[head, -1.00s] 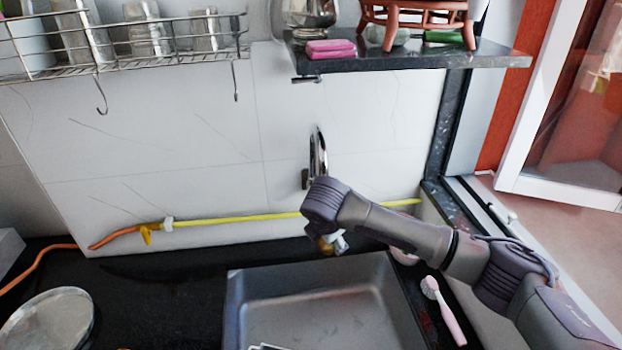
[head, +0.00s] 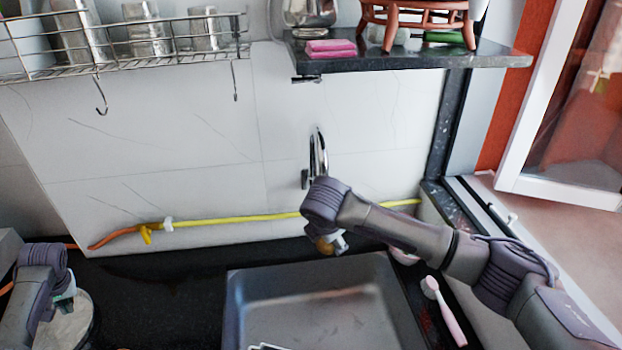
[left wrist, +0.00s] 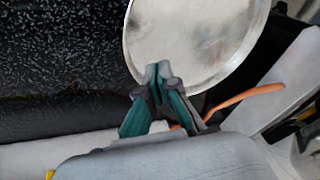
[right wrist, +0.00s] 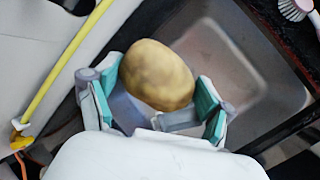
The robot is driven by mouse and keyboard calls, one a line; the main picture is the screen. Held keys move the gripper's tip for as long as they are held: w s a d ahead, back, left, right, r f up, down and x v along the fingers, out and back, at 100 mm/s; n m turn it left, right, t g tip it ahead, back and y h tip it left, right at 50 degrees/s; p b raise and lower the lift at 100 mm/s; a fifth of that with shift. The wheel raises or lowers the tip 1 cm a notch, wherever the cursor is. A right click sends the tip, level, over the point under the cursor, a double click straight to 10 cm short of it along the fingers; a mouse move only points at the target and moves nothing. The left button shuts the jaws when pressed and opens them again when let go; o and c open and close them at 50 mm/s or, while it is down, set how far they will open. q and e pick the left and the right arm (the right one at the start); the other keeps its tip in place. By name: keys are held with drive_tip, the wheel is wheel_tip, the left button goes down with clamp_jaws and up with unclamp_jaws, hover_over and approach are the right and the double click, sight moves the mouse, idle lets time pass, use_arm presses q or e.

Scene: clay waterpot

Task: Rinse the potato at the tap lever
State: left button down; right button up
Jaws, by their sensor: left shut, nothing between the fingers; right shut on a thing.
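The yellow-brown potato (right wrist: 157,75) is between the fingers of my right gripper (right wrist: 155,95), which is shut on it. In the head view the potato (head: 323,245) shows just under my right wrist, at the sink's back edge. The chrome tap (head: 319,155) is on the wall above and behind it; its lower part is hidden by my right arm and I cannot tell the lever clearly. My left gripper (left wrist: 158,84) is shut and empty, over the edge of a round metal plate or lid (left wrist: 190,35). In the head view the left gripper (head: 65,298) is at the lower left.
The grey sink (head: 235,305) lies in the black counter (head: 165,290). A pink-handled brush (head: 446,312) lies right of it. A yellow pipe (head: 240,218) runs along the wall. A shelf (head: 420,62) and wire rack (head: 130,55) are above.

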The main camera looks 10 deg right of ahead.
use_arm(q)
drive_tip(key=w+d+r+m+t+h, duration=0.15)
drive_tip(key=w+d+r, duration=0.25)
drive_tip(key=d, duration=0.5)
drive_tip(key=w+d+r+t+h, duration=0.15)
drive_tip(key=w+d+r, duration=0.25)
drive_tip(key=d, duration=0.6)
drive_tip(key=w+d+r+m+h, duration=0.15)
drive_tip(key=w+d+r, duration=0.3)
drive_tip(key=d, duration=0.45)
drive_tip(key=s+d+r+m+h, duration=0.1)
drive_tip(key=d+r+m+h, duration=0.1)
drive_tip(key=d+r, duration=0.8)
drive_tip(key=s+d+r+m+h, duration=0.1)
drive_tip(key=s+d+r+h, duration=0.35)
drive_tip(key=d, duration=1.05)
use_arm(e)
drive_tip(key=shift+r, duration=0.1)
use_arm(q)
drive_tip(key=w+d+f+y, duration=0.1)
drive_tip(key=w+d+f, duration=0.5)
drive_tip(key=d, duration=0.2)
drive_tip(key=shift+w+f+y, duration=0.15)
drive_tip(key=shift+w+y, duration=0.15)
